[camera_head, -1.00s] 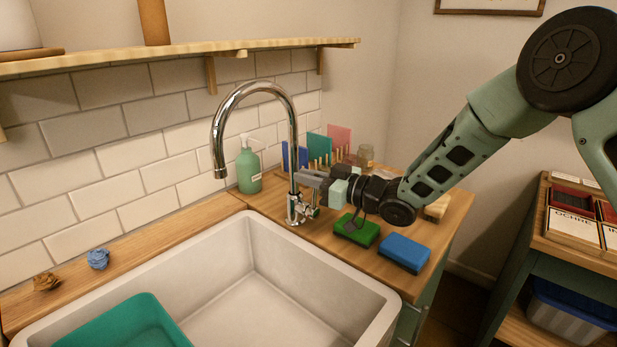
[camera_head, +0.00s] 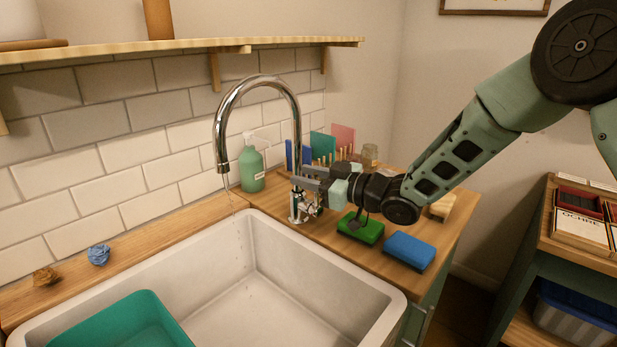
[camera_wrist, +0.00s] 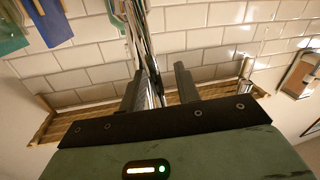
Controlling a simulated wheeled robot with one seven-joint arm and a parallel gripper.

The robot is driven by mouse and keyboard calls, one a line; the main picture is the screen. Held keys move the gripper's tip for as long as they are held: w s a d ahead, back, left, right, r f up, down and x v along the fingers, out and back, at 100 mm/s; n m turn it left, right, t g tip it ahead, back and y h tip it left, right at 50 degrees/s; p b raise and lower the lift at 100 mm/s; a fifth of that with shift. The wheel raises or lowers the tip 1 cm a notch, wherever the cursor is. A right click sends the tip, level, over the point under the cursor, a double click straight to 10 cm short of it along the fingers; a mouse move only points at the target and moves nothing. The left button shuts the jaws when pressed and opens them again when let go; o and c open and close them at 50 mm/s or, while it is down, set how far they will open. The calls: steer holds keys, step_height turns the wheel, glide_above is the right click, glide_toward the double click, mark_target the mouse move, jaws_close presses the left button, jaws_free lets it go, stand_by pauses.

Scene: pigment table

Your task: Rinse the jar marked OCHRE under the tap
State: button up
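The chrome tap (camera_head: 296,130) stands at the sink's back right corner, its spout over the basin. A thin stream of water (camera_head: 232,203) falls from the spout. My gripper (camera_head: 302,178) is at the tap's lower body, by its handle (camera_head: 310,206). In the wrist view its two fingers (camera_wrist: 160,74) are apart, with the tap's pipe (camera_wrist: 150,60) showing between them; I cannot tell whether they touch it. A small glass jar (camera_head: 369,155) stands at the back of the right counter; no mark is readable on it.
A green soap bottle (camera_head: 250,170) stands left of the tap. A green sponge (camera_head: 361,229) and a blue sponge (camera_head: 409,251) lie on the counter. A teal tub (camera_head: 125,318) sits in the white sink (camera_head: 275,290). A box marked OCHRE (camera_head: 578,228) is on the right shelf unit.

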steer(key=shift+d, duration=0.1)
steer(key=b+v, duration=0.2)
steer(key=v, duration=1.5)
steer(key=shift+b, duration=0.3)
steer(key=shift+s, duration=0.1)
